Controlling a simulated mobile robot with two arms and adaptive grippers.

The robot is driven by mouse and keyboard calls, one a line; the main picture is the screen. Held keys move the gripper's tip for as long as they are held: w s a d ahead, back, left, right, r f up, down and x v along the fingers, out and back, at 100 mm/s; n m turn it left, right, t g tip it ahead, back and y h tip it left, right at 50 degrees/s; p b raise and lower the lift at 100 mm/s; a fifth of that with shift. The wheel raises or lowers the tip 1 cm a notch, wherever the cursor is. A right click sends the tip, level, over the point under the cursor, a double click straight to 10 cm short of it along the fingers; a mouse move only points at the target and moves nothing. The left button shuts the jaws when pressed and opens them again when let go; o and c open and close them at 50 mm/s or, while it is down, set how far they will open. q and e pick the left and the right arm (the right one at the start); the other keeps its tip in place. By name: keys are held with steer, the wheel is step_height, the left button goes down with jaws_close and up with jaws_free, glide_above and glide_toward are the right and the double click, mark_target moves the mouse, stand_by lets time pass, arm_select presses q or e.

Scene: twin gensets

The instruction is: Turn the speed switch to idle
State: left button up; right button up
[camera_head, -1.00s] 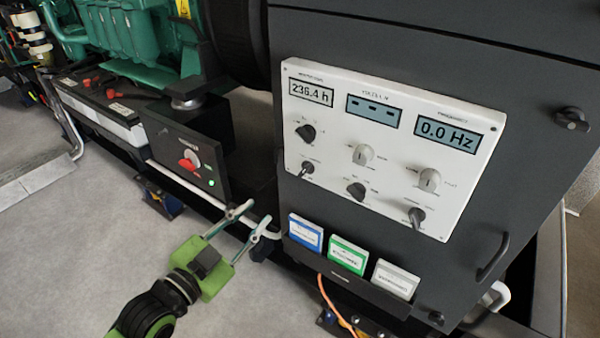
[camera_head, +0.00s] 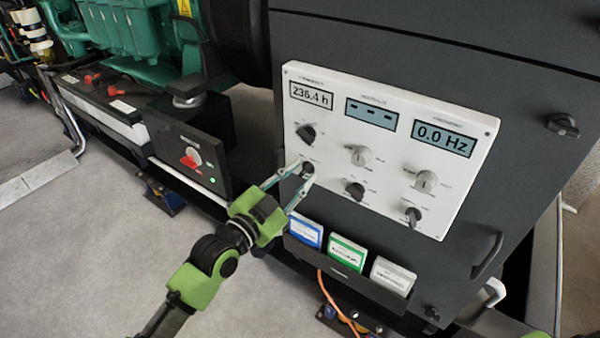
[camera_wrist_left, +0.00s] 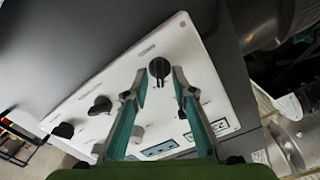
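The white control panel (camera_head: 390,190) carries several knobs under three displays. Its labels are too small to read, so I cannot tell by name which is the speed switch. My left gripper (camera_head: 294,172) is open, its fingertips at the lower-left dark knob (camera_head: 307,169). In the left wrist view this black knob (camera_wrist_left: 159,69) with a pale pointer line lies between and just beyond the fingertips (camera_wrist_left: 160,82). I see a gap on both sides; contact is not clear.
A dark upper-left knob (camera_head: 306,134) sits just above. Blue, green and white booklets (camera_head: 346,253) stand in a holder below the panel. A black box with a red switch (camera_head: 190,158) is to the left. A door handle (camera_head: 487,256) is at the right.

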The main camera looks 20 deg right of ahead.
arm_select(q)
steer(key=shift+w+d, duration=0.1)
steer(key=shift+d, duration=0.1)
jaws_close()
steer(key=shift+n, duration=0.3)
steer(key=n, duration=0.5)
steer(key=shift+w+a, duration=0.1)
steer(key=n, duration=0.6)
steer(key=shift+w+a+p, duration=0.1)
steer(key=shift+p, duration=0.3)
steer(key=shift+n, duration=0.3)
